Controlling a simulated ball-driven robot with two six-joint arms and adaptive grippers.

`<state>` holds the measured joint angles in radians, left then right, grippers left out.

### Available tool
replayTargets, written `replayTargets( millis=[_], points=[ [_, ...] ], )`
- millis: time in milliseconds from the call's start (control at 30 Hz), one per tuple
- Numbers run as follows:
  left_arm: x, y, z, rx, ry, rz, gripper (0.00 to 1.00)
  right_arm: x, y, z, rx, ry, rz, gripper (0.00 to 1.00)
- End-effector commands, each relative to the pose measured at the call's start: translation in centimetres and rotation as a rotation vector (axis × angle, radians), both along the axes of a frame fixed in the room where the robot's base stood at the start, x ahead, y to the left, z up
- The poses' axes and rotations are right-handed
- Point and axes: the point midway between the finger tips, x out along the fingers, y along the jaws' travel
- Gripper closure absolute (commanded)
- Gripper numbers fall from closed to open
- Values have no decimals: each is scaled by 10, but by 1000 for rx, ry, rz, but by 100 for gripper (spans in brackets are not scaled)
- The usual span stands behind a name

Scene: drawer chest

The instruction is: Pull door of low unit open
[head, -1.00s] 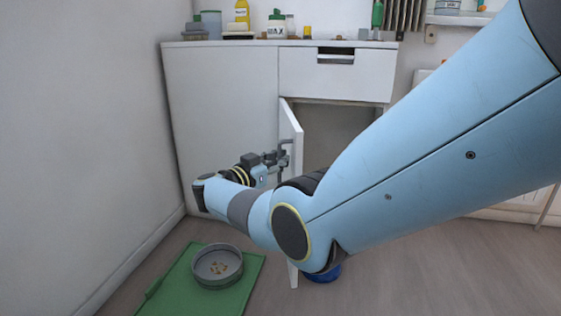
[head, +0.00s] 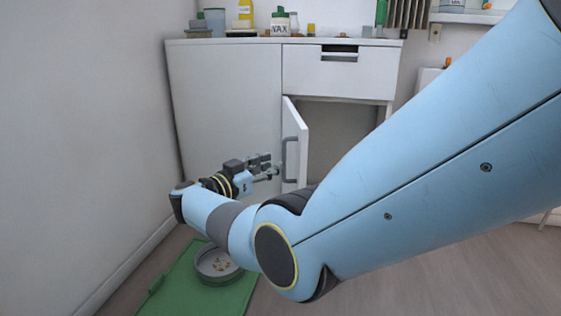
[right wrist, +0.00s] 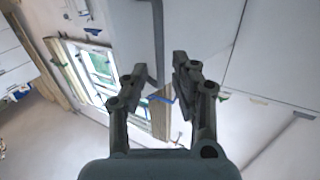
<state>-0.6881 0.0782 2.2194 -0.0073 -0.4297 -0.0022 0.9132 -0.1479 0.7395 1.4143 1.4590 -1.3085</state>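The low unit's door (head: 302,147) stands ajar, hinged at its left, with the dark opening (head: 340,133) showing to its right. Its grey bar handle (head: 288,160) is on the face turned to the left. My right gripper (head: 277,169) is just left of the handle and seems apart from it. In the right wrist view the fingers of my right gripper (right wrist: 160,72) are spread with nothing held. A dark bar, likely the handle (right wrist: 157,50), shows beyond the fingertips. My right arm hides the lower door. My left gripper is not in view.
A closed drawer (head: 340,72) is above the opening. Bottles and jars stand on the unit's top. A green mat (head: 180,284) with a round grey bowl (head: 212,274) lies on the floor below my right gripper. A wall (head: 80,150) is close at the left.

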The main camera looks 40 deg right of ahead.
Motion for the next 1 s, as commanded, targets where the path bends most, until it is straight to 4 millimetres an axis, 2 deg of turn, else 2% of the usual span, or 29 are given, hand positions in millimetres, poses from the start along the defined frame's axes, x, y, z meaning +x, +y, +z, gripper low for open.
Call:
replayTargets(
  millis=[100,333,500,1000],
  points=[
    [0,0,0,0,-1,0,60,-6,27,-1,3,2,1,73],
    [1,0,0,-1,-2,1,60,-14,59,-1,1,3,1,73],
    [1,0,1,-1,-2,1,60,-16,65,-1,1,2,-1,73],
    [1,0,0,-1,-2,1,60,-17,62,-4,-6,-12,19,73]
  ],
)
